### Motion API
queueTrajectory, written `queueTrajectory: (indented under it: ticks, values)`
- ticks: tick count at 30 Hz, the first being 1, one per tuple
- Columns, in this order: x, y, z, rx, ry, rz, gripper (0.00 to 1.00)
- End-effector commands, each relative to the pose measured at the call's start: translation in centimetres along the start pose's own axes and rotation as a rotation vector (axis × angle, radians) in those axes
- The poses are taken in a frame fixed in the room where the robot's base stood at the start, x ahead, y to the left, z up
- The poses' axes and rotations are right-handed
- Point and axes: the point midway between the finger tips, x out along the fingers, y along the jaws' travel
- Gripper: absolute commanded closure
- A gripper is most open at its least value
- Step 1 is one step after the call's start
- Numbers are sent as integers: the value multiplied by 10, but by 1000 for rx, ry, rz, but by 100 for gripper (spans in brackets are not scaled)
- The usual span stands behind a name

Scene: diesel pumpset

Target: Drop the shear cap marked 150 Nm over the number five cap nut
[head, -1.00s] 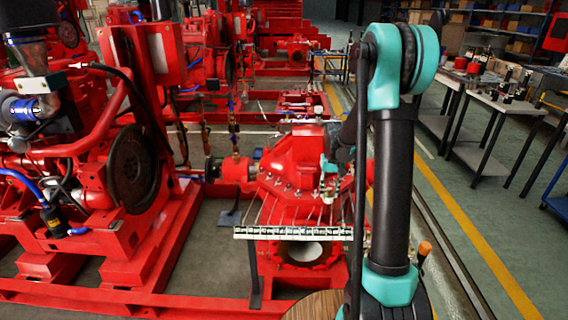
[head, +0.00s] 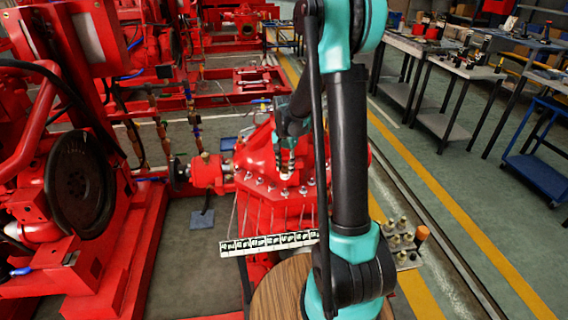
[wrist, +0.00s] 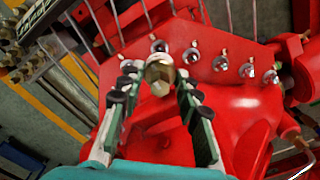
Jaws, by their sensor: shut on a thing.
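My gripper (wrist: 158,88) is shut on a brass-coloured cap (wrist: 160,74), which sits between its fingertips in the wrist view. I cannot read a marking on it. Several silvery cap nuts (wrist: 220,63) stand in a line along the red pump casing's flange, beyond the cap and to its right. The cap appears above the flange; I cannot tell its exact height or which nut is under it. In the head view my gripper (head: 286,168) is over the red pump casing (head: 262,160). A white strip with black marks (head: 268,243) runs along the casing's near side; its marks are too small to read.
More brass-coloured caps (head: 400,238) stand on a small tray right of my arm, beside an orange-topped item (head: 422,233). Thin rods lead from the strip to the flange. A red engine frame (head: 110,240) fills the left. Work tables (head: 450,80) stand at the back right.

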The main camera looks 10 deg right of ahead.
Motion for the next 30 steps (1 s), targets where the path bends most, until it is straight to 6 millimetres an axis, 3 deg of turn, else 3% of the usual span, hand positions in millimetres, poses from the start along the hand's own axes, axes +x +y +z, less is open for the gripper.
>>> queueTrajectory:
  ticks: [11, 30]
  values:
    - [0, 0, 0, -12, 0, 0, 96]
    - [52, 0, 0, -12, 0, 0, 96]
